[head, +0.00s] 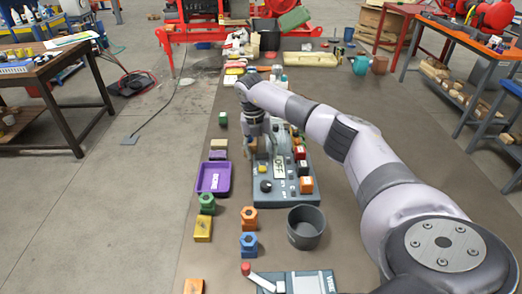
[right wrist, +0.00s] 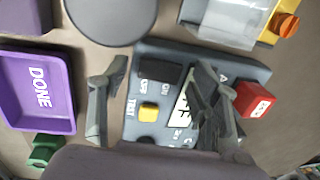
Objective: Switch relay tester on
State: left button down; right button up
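The relay tester (head: 285,187) is a blue-grey box on the long table, under my right arm in the head view. In the right wrist view its panel (right wrist: 215,62) shows a black switch (right wrist: 147,76) with small lettering beside it, a yellow button (right wrist: 149,112) marked TEST, and a pale display partly hidden by a finger. My right gripper (right wrist: 158,100) is open, its fingers apart on either side of the switch and button; whether it touches the panel I cannot tell. In the head view the right gripper (head: 253,147) hangs over the tester's far left part. My left gripper is not in view.
A purple tray (head: 214,179) marked DONE lies left of the tester. Coloured blocks with nuts (head: 249,240), a dark round cup (head: 306,227) and a vise-like plate (head: 295,283) stand nearer. The table's right part is mostly clear.

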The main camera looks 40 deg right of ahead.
aim_at(262, 155)
jog(key=c, duration=1.1)
jog(key=shift+o, duration=0.2)
jog(key=shift+s+d+t+y, duration=0.15)
jog(key=shift+d+t+y, duration=0.05)
jog(key=shift+t+y, duration=0.25)
jog(key=o, duration=1.2)
jog(key=shift+c, duration=0.2)
jog(key=shift+r, duration=0.1)
notch_tip(262, 155, up, 12)
jog(key=shift+a, duration=0.1)
